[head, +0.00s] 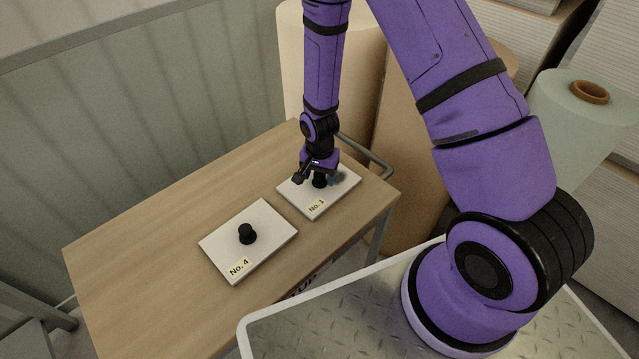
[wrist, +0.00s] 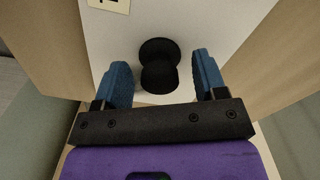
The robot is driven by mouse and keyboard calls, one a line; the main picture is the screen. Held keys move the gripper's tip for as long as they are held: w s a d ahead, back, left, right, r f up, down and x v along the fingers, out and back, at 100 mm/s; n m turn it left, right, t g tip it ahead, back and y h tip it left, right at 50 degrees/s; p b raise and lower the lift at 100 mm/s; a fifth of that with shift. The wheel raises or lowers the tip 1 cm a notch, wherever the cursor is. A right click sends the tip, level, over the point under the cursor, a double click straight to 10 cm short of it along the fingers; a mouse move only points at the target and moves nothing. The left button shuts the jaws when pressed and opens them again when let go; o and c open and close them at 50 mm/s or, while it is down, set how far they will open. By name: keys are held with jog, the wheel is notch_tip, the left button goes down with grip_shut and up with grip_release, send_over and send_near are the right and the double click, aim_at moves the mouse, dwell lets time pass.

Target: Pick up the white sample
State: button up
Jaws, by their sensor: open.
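Two white sample boards with black knobs lie on the wooden table. The far board (head: 334,199), whose label seems to read No. 1 or No. 3, has my gripper over its knob (head: 319,181). The near board (head: 221,245) is labelled No. 4 and has its own knob (head: 247,234). My gripper (wrist: 160,75) is open, with a blue finger on each side of the far board's knob (wrist: 159,67) in the wrist view. Whether the fingers touch the knob is not clear. The far board also shows in the wrist view (wrist: 215,25).
The wooden table (head: 130,260) is clear on its left side. Large rolls, one brown (head: 405,125) and one pale green (head: 585,120), stand behind and to the right. A metal rail (head: 368,155) runs along the table's far end.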

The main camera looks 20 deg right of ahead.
jog(key=c, duration=1.2)
jog(key=shift+o, duration=0.2)
